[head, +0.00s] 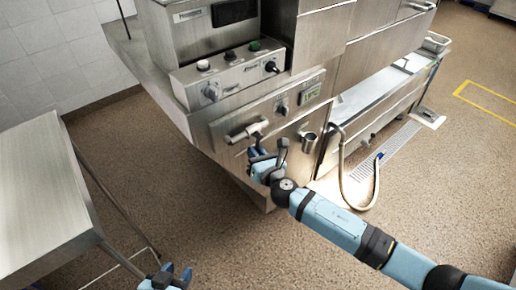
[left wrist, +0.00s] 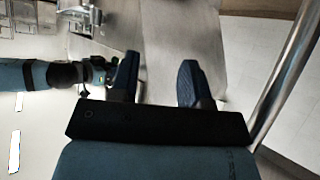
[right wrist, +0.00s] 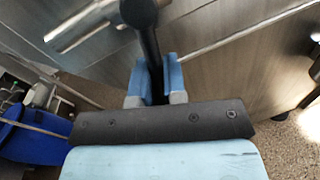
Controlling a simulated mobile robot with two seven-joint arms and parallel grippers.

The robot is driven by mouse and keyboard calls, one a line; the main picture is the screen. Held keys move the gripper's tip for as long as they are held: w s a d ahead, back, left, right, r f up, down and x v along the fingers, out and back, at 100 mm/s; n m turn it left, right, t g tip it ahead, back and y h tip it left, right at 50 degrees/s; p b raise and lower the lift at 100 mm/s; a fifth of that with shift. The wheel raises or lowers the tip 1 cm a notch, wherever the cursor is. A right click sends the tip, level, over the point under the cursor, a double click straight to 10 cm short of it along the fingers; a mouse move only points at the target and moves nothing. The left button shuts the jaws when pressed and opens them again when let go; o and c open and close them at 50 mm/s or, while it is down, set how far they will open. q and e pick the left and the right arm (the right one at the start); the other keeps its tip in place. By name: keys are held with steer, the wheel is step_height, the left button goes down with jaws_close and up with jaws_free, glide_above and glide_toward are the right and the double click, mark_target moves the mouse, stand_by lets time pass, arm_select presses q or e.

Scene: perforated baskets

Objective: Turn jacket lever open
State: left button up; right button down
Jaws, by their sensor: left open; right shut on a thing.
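The jacket lever (right wrist: 150,42) is a dark rod with a rounded end, on the front of the steel machine (head: 220,122). My right gripper (head: 268,150) is at the machine's lower front panel. In the right wrist view, my right gripper (right wrist: 157,72) is shut on the lever, with one blue finger on each side of the rod. The lever's lower part is hidden between the fingers. My left gripper (head: 166,277) is low at the bottom edge of the head view, away from the machine. In the left wrist view, my left gripper (left wrist: 160,80) is open and empty.
A control box with knobs (head: 230,75) sits above the panel. A pale bar handle (head: 247,130) is beside my right gripper. A hose (head: 345,175) hangs at the right. A steel table (head: 45,190) stands at the left, with open floor between.

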steer(key=m+p, duration=0.1)
steer(key=s+a+r+m+g+p, duration=0.1)
steer(key=m, duration=0.1)
steer(key=shift+a+p, duration=0.2)
steer(key=shift+p, duration=0.1)
steer(key=shift+s+a+m+p, duration=0.1)
steer(key=shift+a+m+p, duration=0.1)
steer(key=shift+m+p, duration=0.25)
arm_select(q)
steer(key=shift+r, duration=0.8)
steer(key=shift+s+a+f, duration=0.1)
steer(key=shift+f, duration=0.05)
steer(key=shift+a, duration=0.15)
arm_select(e)
steer(key=c, duration=1.4)
jaws_free()
arm_select(q)
steer(key=shift+r, duration=0.25)
arm_select(e)
steer(key=shift+o, duration=1)
steer(key=shift+s, duration=0.1)
